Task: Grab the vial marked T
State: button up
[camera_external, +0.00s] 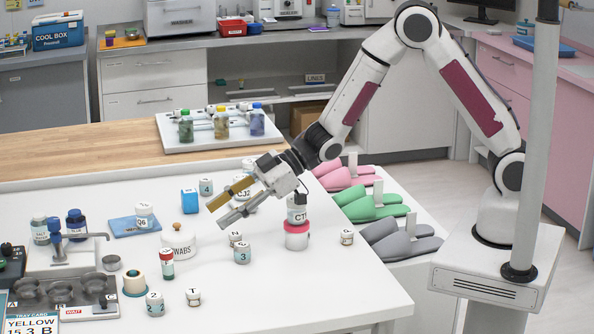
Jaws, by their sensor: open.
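The vial marked T (193,297) is a small white-capped vial standing upright on the white table near its front edge. A vial with a mark that looks like 2 (155,304) stands close to its left. My gripper (222,211) is open and empty, its two fingers pointing down and left. It is above the table, up and to the right of the T vial in the picture, and well apart from it.
A red-capped vial (167,264), a tape roll (134,284) and a vial marked 3 (242,252) stand around the T vial. A swabs jar (180,241) and a pink-and-white CT container (297,236) stand farther back. The table's front right is clear.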

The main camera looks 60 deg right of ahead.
aim_at(195, 290)
jog(key=s+a+f+g+y, duration=0.1)
jog(key=s+a+f, duration=0.1)
jog(key=a, duration=0.1)
jog(key=s+a+f+n+g+y, duration=0.1)
jog(key=s+a+f, duration=0.1)
jog(key=a+f, duration=0.1)
jog(key=s+a+f+n+g+y, duration=0.1)
jog(key=s+a+f, duration=0.1)
jog(key=a, duration=0.1)
jog(key=shift+a+f, duration=0.1)
jog(key=shift+f, duration=0.15)
jog(key=shift+x, duration=1.25)
jog(key=shift+a+f, duration=0.1)
jog(key=shift+a, duration=0.05)
jog(key=shift+x, duration=2.5)
jog(key=c, duration=1)
